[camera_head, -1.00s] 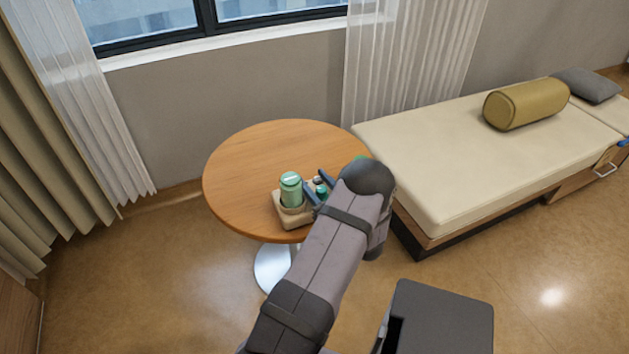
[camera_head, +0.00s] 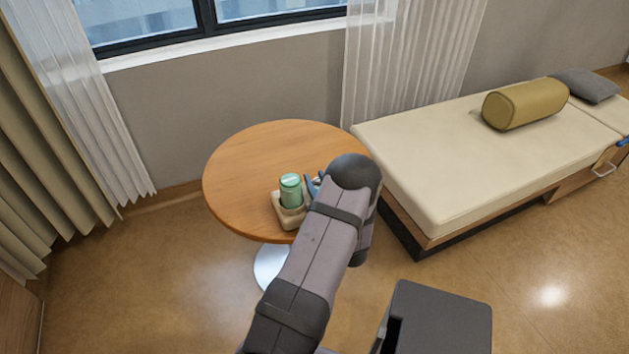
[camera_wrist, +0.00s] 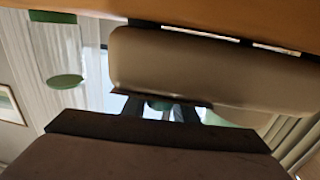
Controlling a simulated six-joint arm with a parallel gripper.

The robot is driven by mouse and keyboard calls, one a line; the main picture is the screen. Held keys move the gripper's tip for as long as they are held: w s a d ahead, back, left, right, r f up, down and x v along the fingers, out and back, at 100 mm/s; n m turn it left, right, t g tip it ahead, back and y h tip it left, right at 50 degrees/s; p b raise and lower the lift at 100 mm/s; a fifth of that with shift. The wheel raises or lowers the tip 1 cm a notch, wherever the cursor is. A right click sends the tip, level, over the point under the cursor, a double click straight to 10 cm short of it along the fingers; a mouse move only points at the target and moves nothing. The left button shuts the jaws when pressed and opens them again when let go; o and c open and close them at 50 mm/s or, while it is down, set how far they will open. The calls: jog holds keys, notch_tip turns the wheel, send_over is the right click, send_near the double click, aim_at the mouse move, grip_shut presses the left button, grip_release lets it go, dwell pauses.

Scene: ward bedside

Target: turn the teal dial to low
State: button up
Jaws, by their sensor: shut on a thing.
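A beige unit (camera_head: 291,221) stands on the round table, with a green lidded bottle (camera_head: 290,190) upright in it. My gripper (camera_head: 313,187) reaches down just right of the bottle, its blue fingers partly covered by my arm. The teal dial is hidden behind my arm in the head view. In the wrist view, my gripper (camera_wrist: 160,108) shows its two dark fingers closed about a small dark teal piece (camera_wrist: 159,104), which appears to be the dial. The beige body (camera_wrist: 175,65) is beside it. The dial's marks and setting cannot be read.
The round wooden table (camera_head: 240,170) is clear at its left and back. A cream bed (camera_head: 440,165) with an olive bolster (camera_head: 525,105) stands close on the right.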

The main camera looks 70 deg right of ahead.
jog(key=shift+s+d+m+g+h, duration=0.1)
jog(key=shift+s+m+g+h, duration=0.05)
jog(key=shift+m+g+h, duration=0.5)
jog(key=shift+s+d+m+g+h, duration=0.15)
jog(key=shift+m+g+h, duration=0.25)
jog(key=shift+g, duration=0.35)
jog(key=o, duration=1)
jog(key=shift+o, duration=0.2)
jog(key=shift+s+a, duration=0.1)
jog(key=shift+a, duration=0.05)
jog(key=shift+v, duration=3.55)
